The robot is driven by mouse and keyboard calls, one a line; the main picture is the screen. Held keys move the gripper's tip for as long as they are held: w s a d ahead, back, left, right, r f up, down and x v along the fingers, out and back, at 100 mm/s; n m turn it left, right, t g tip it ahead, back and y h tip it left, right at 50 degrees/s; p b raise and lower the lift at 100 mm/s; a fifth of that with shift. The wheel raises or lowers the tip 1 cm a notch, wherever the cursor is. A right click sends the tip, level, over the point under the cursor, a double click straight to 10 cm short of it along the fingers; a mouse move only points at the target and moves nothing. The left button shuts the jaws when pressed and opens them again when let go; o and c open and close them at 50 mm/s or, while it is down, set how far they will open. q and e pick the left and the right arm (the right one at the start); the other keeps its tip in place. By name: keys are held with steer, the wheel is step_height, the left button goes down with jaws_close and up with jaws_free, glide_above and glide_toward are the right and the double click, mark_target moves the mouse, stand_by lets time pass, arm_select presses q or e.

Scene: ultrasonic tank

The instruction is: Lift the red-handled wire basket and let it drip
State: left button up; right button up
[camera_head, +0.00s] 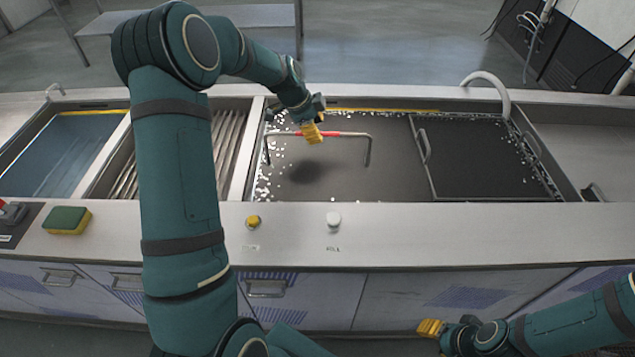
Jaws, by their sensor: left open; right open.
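The red-handled wire basket shows mainly as its metal handle bar (350,134) with a red grip, standing above the dark liquid in the middle tank (300,197). The basket body is hidden under the dark surface. My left gripper (313,136), with yellow fingertips, is open at the red grip, towards the left part of the bar. I cannot tell whether the fingers touch the bar. My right gripper (430,327) is open and empty, low at the front right, in front of the cabinet doors and away from the basket.
White foam or bubbles line the tank edges. A dark panel with a handle (424,146) covers the tank's right part. A curved pipe (488,84) rises behind. A sponge (67,220), a yellow button (253,221) and a white button (333,219) sit on the front ledge.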

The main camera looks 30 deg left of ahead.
arm_select(q)
steer(key=x, duration=0.3)
steer(key=shift+w+f, duration=0.1)
steer(key=shift+f+b, duration=0.25)
steer(key=shift+b, duration=0.35)
stand_by(0.4)
steer(key=shift+c, duration=0.4)
jaws_close()
steer(key=shift+r, duration=0.1)
